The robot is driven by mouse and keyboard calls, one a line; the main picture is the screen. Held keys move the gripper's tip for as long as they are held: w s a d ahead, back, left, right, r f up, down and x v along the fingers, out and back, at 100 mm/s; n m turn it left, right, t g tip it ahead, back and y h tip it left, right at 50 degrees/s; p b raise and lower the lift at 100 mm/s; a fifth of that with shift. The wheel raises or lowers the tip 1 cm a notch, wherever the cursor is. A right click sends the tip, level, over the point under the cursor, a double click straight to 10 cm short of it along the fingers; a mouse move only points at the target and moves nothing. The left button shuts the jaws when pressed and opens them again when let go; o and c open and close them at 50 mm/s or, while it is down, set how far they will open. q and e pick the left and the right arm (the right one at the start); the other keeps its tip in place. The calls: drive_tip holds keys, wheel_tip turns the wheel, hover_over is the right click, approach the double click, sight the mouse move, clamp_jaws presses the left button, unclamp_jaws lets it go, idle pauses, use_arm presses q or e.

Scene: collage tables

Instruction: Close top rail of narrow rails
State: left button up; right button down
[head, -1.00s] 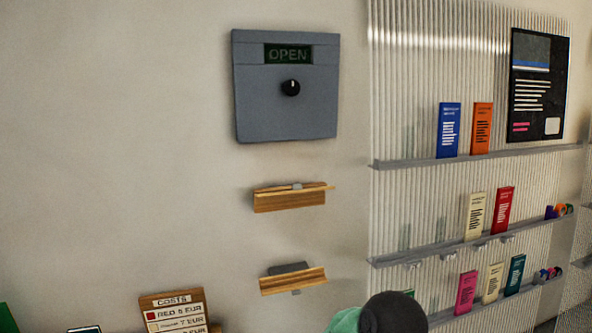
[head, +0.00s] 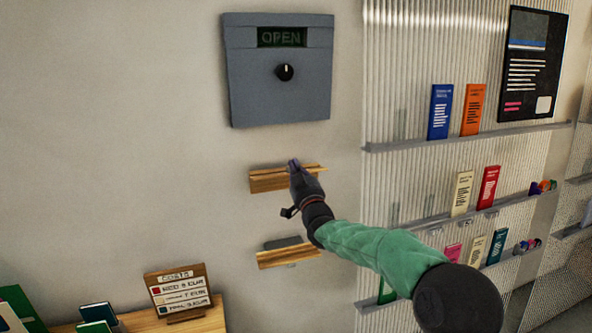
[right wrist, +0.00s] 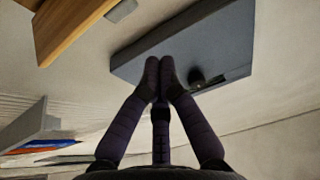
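The top narrow rail (head: 265,183), a light wooden ledge, is on the wall below a grey panel. The lower narrow rail (head: 288,257) is beneath it, with a grey plate showing behind its wood. My right gripper (head: 293,164) is at the top rail, covering part of its right half in the head view; I cannot tell whether it touches. In the right wrist view, the right gripper's fingertips (right wrist: 160,66) are together with nothing visible between them. A wooden rail (right wrist: 72,28) shows there at the upper left, apart from the fingertips. My left gripper is not in view.
The grey panel (head: 245,95) with a dial and the word OPEN hangs above the rails. Ribbed wall shelves (head: 400,144) with booklets stand on the right. A costs sign (head: 180,290) stands on a wooden surface at the lower left. The wall left of the rails is bare.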

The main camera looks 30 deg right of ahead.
sight(289, 171)
drive_tip(key=p+x, duration=0.2)
drive_tip(key=x, duration=0.5)
drive_tip(key=shift+w+r, duration=0.1)
drive_tip(key=shift+w, duration=0.05)
drive_tip(key=f, duration=0.1)
drive_tip(key=s+f, duration=0.1)
drive_tip(key=f, duration=0.1)
drive_tip(key=shift+s+a, duration=0.1)
drive_tip(key=shift+s, duration=0.05)
drive_tip(key=shift+s+a+f, duration=0.1)
drive_tip(key=shift+s+f, duration=0.05)
drive_tip(key=shift+f, duration=0.35)
